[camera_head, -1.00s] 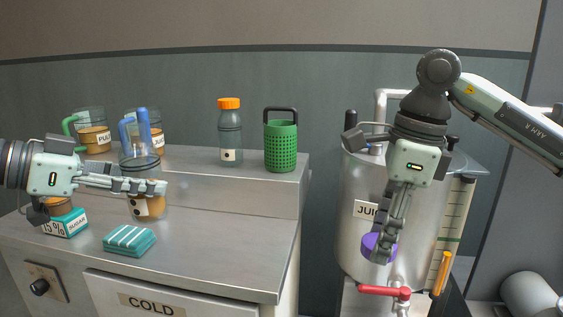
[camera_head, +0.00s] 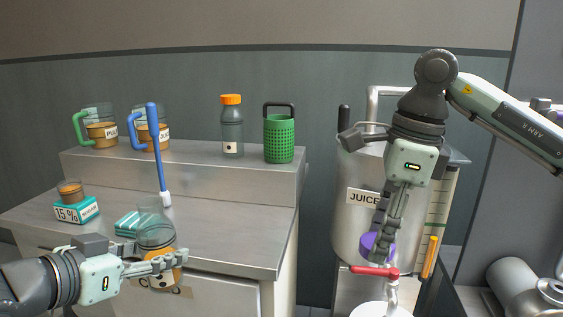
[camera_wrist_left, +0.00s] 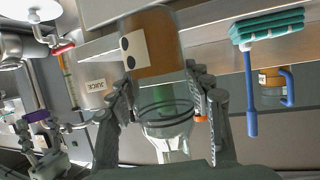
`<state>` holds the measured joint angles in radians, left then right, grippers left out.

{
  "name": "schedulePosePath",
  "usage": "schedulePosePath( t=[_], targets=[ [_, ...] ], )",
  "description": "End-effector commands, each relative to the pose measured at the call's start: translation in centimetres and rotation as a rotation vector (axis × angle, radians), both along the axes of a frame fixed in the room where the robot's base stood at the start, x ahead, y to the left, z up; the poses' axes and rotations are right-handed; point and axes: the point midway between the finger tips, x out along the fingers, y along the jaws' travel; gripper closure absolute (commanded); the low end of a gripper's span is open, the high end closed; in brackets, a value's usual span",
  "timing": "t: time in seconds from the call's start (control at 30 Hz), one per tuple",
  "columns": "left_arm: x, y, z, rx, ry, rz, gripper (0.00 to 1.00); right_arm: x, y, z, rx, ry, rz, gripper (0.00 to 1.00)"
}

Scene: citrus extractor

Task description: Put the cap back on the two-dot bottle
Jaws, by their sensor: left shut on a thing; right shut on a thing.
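My left gripper (camera_head: 172,262) is shut around the two-dot bottle (camera_head: 154,238), a clear bottle part full of orange juice, held off the counter by its front edge. In the left wrist view the bottle (camera_wrist_left: 158,45) shows its two-dot label, and its clear neck is open with no cap on it. My right gripper (camera_head: 382,248) is shut on a purple cap (camera_head: 367,246), in front of the steel juice tank. The cap (camera_wrist_left: 38,115) also shows small at the left of the left wrist view. The cap and bottle are well apart.
A one-dot bottle with an orange cap (camera_head: 231,122) and a green perforated basket (camera_head: 279,140) stand on the raised shelf, with two juice jugs at left. The red tap (camera_head: 375,271) is below the cap.

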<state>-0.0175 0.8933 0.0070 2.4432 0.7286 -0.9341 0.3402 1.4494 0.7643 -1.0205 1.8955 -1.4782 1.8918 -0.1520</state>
Motion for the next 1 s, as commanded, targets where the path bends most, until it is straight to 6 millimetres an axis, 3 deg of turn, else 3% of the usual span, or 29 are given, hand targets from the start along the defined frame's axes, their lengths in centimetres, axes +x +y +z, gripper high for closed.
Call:
schedulePosePath(
  t=[0.2,0.57,1.0],
  targets=[
    [-1.5,-1.4,-5.2,-0.017,0.007,0.191,1.00,0.0,0.0,0.0,0.000,0.000,0.000,0.68],
    [-3.2,-2.5,-11.3,-0.010,0.007,0.427,1.00,0.0,0.0,0.0,0.000,0.000,0.000,0.68],
    [-3.1,-2.3,-11.2,-0.009,0.001,0.436,1.00,0.0,0.0,0.0,0.000,0.000,0.000,0.68]
  ],
)
